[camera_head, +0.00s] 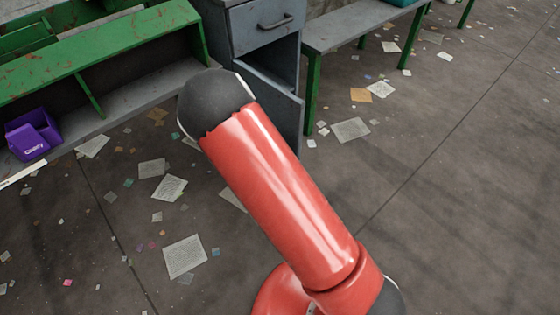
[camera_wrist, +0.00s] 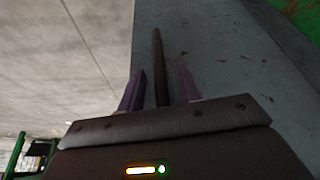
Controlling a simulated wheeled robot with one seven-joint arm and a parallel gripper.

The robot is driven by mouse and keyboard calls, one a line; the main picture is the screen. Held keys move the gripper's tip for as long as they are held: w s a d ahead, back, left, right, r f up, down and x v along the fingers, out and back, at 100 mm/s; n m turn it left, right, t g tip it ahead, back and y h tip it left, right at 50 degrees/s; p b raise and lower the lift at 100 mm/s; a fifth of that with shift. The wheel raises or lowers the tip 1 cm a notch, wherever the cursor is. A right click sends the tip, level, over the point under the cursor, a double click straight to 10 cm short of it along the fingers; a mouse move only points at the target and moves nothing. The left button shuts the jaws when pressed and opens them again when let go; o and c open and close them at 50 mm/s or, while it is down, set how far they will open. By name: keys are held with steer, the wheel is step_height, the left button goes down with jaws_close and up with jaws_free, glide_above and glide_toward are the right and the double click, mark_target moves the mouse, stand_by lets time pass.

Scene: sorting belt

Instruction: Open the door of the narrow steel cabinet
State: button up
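The narrow steel cabinet (camera_head: 240,30) is grey and stands at the top centre of the head view. Below its drawer, the door (camera_head: 290,118) stands swung out, with the dark inside showing above its top edge. My red arm covers part of the door. In the wrist view, a grey, rust-specked panel (camera_wrist: 225,60) carries a long brown bar handle (camera_wrist: 157,60). My gripper (camera_wrist: 158,88) is open, with one finger on each side of the bar and gaps between. The gripper is hidden in the head view.
A green-framed bench (camera_head: 345,28) stands right of the cabinet. A green and grey shelf unit (camera_head: 70,50) stands left, with a purple bin (camera_head: 32,135) on its lower shelf. Paper sheets (camera_head: 184,256) and scraps litter the floor. The floor at right is mostly clear.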

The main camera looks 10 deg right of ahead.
steer(key=v, duration=0.7)
steer(key=shift+p, duration=0.4)
steer(key=shift+s+r, duration=0.15)
steer(key=shift+r, duration=0.05)
steer(key=s+d+r+n+y, duration=0.2)
steer(key=s+r, duration=0.4)
steer(key=r, duration=0.4)
steer(key=s+d+r+n+y, duration=0.25)
steer(key=s+r, duration=0.35)
steer(key=r, duration=0.4)
steer(key=s+d+r+n+t, duration=0.1)
steer(key=s+d+r+n, duration=0.1)
steer(key=s, duration=0.4)
steer(key=s+d+r+n+t+h, duration=0.1)
steer(key=s+d+r, duration=0.1)
steer(key=s+r, duration=0.3)
steer(key=shift+s+r+n, duration=0.15)
steer(key=shift+s+n, duration=0.2)
steer(key=shift+s, duration=0.9)
